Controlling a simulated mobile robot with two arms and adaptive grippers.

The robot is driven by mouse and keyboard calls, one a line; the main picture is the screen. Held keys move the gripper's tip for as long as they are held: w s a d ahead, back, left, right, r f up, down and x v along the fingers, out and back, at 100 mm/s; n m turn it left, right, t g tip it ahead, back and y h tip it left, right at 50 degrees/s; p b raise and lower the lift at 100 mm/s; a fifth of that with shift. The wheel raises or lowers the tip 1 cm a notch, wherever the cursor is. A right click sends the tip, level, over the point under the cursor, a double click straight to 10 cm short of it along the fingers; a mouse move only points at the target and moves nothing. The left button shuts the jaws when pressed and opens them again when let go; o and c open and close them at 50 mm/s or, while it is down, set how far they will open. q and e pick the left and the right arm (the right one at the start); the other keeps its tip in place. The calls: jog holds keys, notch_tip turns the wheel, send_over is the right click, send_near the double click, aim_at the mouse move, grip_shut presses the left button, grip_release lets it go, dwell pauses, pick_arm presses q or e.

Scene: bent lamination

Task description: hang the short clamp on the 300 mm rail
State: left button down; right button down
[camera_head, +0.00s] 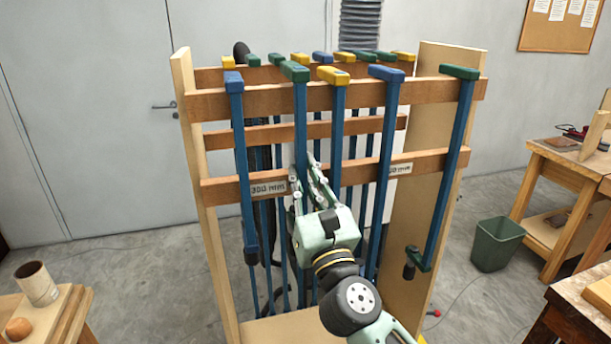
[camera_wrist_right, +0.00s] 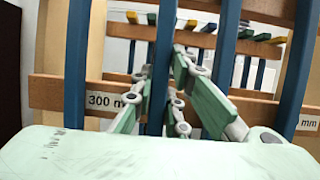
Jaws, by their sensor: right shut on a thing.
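My right gripper (camera_head: 308,172) is shut on the blue bar of a green-headed clamp (camera_head: 301,120), in front of the rack. The clamp stands upright, its green head at the top edge of the front upper rail (camera_head: 420,91); I cannot tell whether it rests on the rail. The wrist view shows the bar (camera_wrist_right: 162,65) between the fingers (camera_wrist_right: 163,95). A "300 mm" label (camera_head: 268,187) is on the lower front rail, left of the gripper; it also shows in the wrist view (camera_wrist_right: 112,101). The clamp's lower end is hidden behind my gripper. My left gripper is out of view.
Blue-headed clamps hang left (camera_head: 240,130) and right (camera_head: 387,130), a yellow-headed one (camera_head: 337,115) close beside the held clamp, and a green-headed one (camera_head: 458,140) far right. More clamps hang on the rear rail. A second label (camera_head: 400,169) is partly covered. A green bin (camera_head: 497,244) stands right.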

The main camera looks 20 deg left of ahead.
jog(key=shift+w+f, duration=0.2)
jog(key=shift+f, duration=0.35)
jog(key=c, duration=1.7)
grip_release()
jog(key=shift+a+h, duration=0.1)
jog(key=shift+h, duration=0.2)
jog(key=shift+o, duration=0.3)
jog(key=shift+w+a+f, duration=0.15)
jog(key=shift+w+f, duration=0.2)
jog(key=shift+w, duration=0.15)
jog(key=shift+s, duration=0.1)
jog(key=v, duration=1.1)
jog(key=shift+s+d, duration=0.3)
jog(key=shift+d, duration=0.05)
jog(key=shift+r, duration=0.1)
